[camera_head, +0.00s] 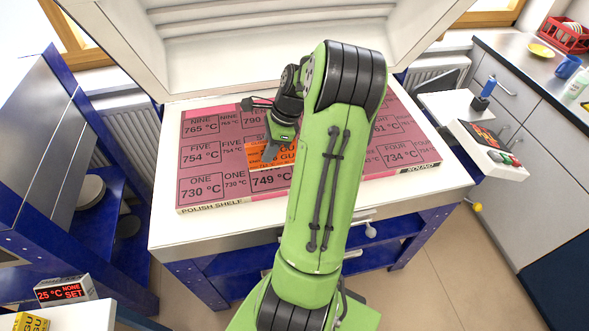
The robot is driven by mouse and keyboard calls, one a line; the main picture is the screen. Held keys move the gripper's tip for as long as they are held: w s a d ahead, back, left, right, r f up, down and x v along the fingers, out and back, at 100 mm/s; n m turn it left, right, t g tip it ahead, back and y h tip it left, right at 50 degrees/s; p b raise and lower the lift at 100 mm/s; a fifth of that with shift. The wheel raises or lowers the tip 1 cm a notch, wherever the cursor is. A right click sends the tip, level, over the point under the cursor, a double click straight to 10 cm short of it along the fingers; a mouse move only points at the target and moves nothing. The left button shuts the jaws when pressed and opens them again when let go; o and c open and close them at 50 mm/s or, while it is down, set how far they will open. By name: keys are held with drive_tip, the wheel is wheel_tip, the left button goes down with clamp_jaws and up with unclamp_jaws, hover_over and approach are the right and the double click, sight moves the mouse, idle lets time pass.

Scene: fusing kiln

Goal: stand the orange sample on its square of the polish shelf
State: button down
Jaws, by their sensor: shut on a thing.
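The polish shelf (188,209) is a pink board on the white kiln bed, marked with squares that carry names and temperatures, such as ONE 730 °C and FIVE 754 °C. The orange sample (258,151) is a small orange piece with dark lettering, over the middle of the shelf. My gripper (269,153) is shut on it from above. Whether the sample touches the board, and which square is under it, I cannot tell. My arm hides much of the shelf's middle and right.
The open kiln lid (240,50) rises behind the shelf. A red-display controller (488,142) stands at the right of the bed. A readout box (65,290) reading 25 °C NONE SET and a yellow block (30,322) are at the lower left.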

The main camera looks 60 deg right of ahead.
sight(273, 165)
wheel_tip(273, 165, down, 9)
drive_tip(key=shift+w+a+r+b, duration=0.1)
drive_tip(key=shift+a+r+b, duration=0.05)
drive_tip(key=shift+b, duration=0.8)
drive_tip(key=c, duration=1)
unclamp_jaws()
drive_tip(key=p+v, duration=0.3)
drive_tip(key=v, duration=0.9)
drive_tip(key=w+a+r+n+g+h, duration=0.1)
drive_tip(key=w+a+r+n, duration=0.2)
drive_tip(key=a+r+n, duration=0.45)
drive_tip(key=w+a+r+n+g+h, duration=0.1)
drive_tip(key=w+a+r+n+h, duration=0.2)
drive_tip(key=a, duration=0.7)
drive_tip(key=s+a+r+n+t, duration=0.1)
drive_tip(key=s+a+n+t, duration=0.1)
drive_tip(key=s+a+n, duration=0.3)
drive_tip(key=s+a+r+n+t+y, duration=0.1)
drive_tip(key=s+a+n+t, duration=0.1)
drive_tip(key=s+a+n, duration=0.4)
drive_tip(key=a+n, duration=0.5)
drive_tip(key=n, duration=0.1)
drive_tip(key=shift+s, duration=0.2)
